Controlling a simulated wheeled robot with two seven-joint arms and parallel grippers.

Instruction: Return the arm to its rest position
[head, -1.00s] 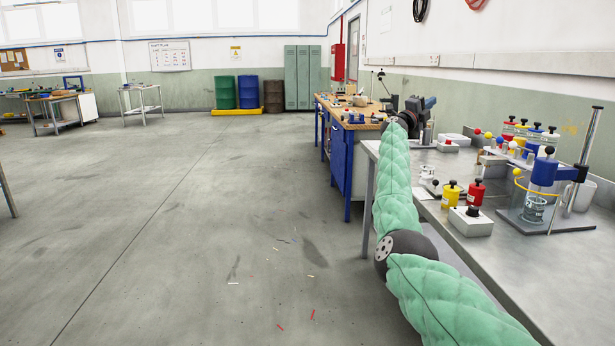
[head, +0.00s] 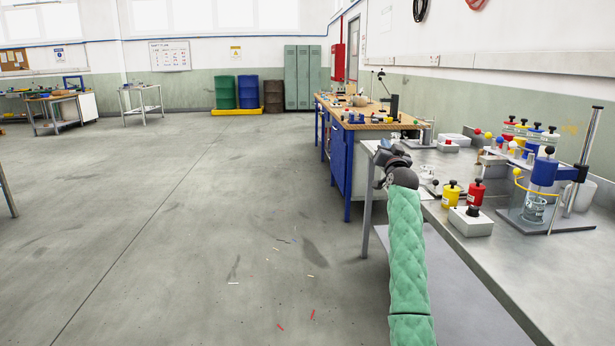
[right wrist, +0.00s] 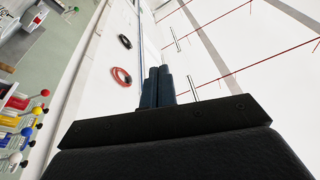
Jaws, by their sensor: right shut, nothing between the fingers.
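My right arm, in a green padded cover (head: 407,250), reaches up from the bottom of the head view along the left edge of the steel bench (head: 520,290). My right gripper (head: 383,146) is dark and small at its far end, near the bench's far left corner. In the right wrist view its two dark fingers (right wrist: 157,86) lie side by side, shut, with nothing between them. They show against the white wall and ceiling. My left arm and gripper are not in view.
A blue-legged wooden workbench (head: 345,150) is behind. The floor (head: 180,230) to the left is open.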

